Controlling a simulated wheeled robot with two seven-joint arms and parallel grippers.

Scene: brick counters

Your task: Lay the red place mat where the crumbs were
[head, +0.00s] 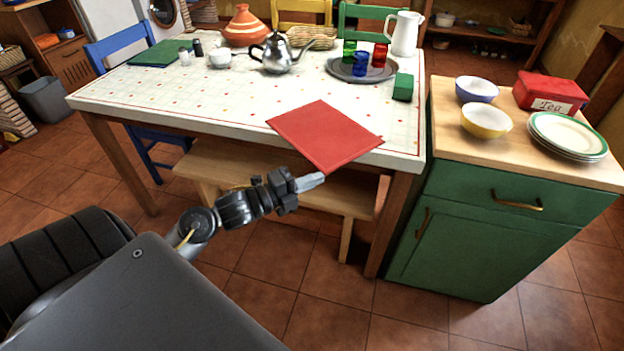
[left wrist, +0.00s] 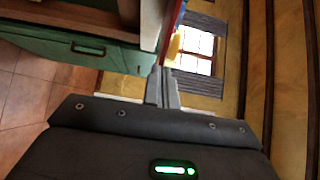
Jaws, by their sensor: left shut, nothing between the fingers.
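The red place mat (head: 322,135) lies at an angle on the front right part of the table, and its near corner sticks out past the front edge. My left gripper (head: 318,178) is shut and empty, just below and in front of that corner. I cannot tell whether it touches the mat. Its closed fingers show in the left wrist view (left wrist: 162,88). The table's white cloth (head: 190,100) has small coloured dots, and I cannot make out crumbs among them. My right gripper is not in view.
A green block (head: 403,87), a grey tray (head: 343,70) with coloured glasses and a white pitcher (head: 407,34) stand behind the mat. A silver teapot (head: 279,54) stands farther left. A bench (head: 225,163) is under the table. A green cabinet (head: 480,240) stands right.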

